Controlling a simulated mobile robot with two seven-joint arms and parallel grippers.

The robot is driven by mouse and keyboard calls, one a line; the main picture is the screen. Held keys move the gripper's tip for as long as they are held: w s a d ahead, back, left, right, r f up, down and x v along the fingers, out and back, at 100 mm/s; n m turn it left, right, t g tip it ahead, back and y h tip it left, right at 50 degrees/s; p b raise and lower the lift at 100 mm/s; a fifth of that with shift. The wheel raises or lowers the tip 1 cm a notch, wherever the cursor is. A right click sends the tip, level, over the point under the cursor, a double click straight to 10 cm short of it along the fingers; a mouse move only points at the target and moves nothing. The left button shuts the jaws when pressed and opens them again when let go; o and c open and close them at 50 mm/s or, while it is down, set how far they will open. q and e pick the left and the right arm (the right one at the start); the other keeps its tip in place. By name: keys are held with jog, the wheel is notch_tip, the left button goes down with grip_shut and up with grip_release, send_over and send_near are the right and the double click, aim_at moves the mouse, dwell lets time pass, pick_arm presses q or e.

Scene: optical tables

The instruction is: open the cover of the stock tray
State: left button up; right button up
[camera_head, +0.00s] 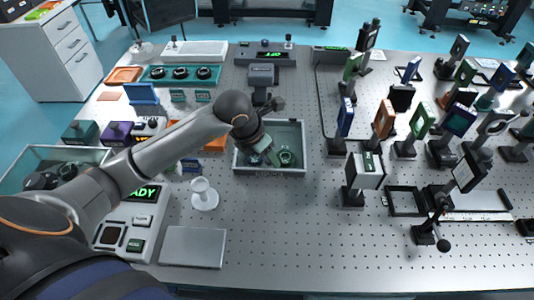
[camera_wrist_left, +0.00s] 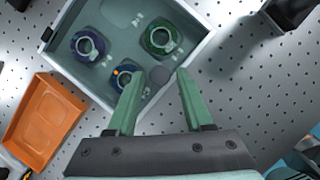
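A shallow grey-green tray (camera_head: 270,173) with a pale rim stands in the middle of the table. In the left wrist view the tray (camera_wrist_left: 62,68) holds a few ring-shaped mounts, among them a dark blue one (camera_wrist_left: 88,44) and a green one (camera_wrist_left: 160,38). I cannot tell whether a clear cover lies over it. My left gripper (camera_head: 268,154) reaches over the tray from the left. My right gripper is out of view.
An orange dish (camera_wrist_left: 42,118) lies beside the tray. A white spool-shaped stand (camera_head: 204,195) and a grey plate (camera_head: 193,247) are in front left. Another glass-walled bin (camera_head: 25,160) is far left. Many posted optics (camera_head: 384,120) crowd the right. The table's front middle is clear.

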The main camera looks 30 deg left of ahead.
pick_arm(q)
grip_shut()
dwell(1.1)
